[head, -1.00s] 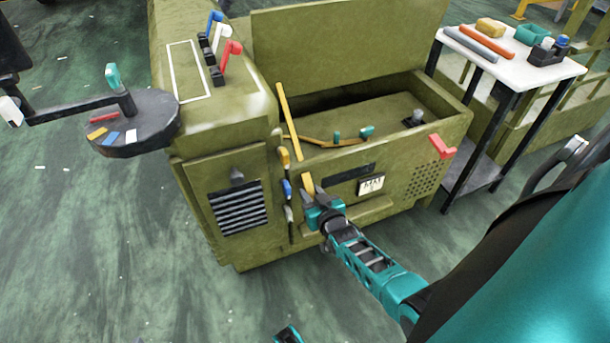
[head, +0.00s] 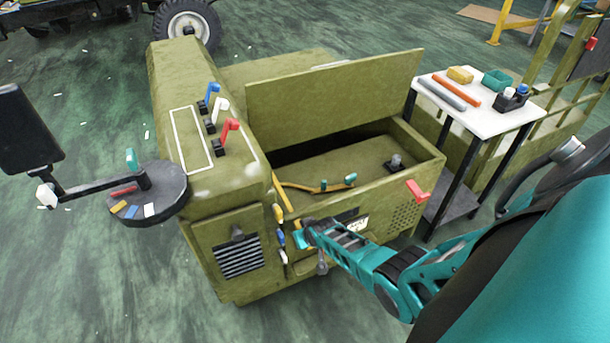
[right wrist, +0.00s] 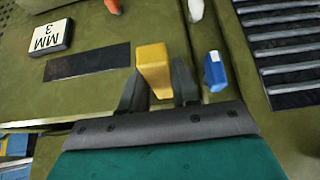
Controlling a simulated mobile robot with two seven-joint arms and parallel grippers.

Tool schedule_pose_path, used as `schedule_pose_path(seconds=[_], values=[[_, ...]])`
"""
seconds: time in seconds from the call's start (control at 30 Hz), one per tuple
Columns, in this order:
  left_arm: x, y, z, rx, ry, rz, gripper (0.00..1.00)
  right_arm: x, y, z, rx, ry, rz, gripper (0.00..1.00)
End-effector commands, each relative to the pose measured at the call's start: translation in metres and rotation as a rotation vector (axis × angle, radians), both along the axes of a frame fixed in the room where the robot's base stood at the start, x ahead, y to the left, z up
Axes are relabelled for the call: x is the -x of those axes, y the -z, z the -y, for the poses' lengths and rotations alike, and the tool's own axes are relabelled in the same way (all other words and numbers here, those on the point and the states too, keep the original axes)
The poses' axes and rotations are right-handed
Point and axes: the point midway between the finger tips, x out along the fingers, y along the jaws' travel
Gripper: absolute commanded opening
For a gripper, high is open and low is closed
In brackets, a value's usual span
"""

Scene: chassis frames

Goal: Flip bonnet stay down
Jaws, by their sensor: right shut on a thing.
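The bonnet stay, a yellow bar (head: 285,196), slants down at the front left corner of the open bay. Its lower end runs to my right gripper (head: 302,232), which hides part of it. In the right wrist view a yellow block-like end (right wrist: 152,68) sits between the fingers of my right gripper (right wrist: 158,92), which is shut on it. The olive bonnet (head: 335,95) stands raised behind the bay. My left gripper is out of view.
Yellow, blue (head: 281,238) and white tabs line the front edge close left of my right gripper. A red lever (head: 417,190) is on the front right. A white-topped table (head: 470,112) stands right. A round control disc (head: 165,192) is at left.

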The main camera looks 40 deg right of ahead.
Motion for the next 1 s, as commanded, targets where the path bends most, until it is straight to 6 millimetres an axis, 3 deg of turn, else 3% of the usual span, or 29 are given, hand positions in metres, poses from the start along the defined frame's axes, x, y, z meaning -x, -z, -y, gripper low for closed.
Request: schedule_pose_path(seconds=[0.6, 0.63, 0.83, 1.0], values=[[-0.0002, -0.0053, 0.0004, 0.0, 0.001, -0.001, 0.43, -0.001, -0.0034, 0.001, -0.009, 0.001, -0.042, 0.0], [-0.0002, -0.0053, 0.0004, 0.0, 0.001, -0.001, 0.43, -0.0009, -0.0035, 0.0009, -0.009, 0.001, -0.042, 0.32], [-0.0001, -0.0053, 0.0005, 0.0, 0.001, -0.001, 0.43, -0.0009, -0.0033, 0.0007, -0.009, 0.001, -0.041, 0.51], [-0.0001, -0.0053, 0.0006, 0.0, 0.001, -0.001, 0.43, -0.0006, -0.003, 0.0003, -0.01, 0.0, -0.041, 0.51]])
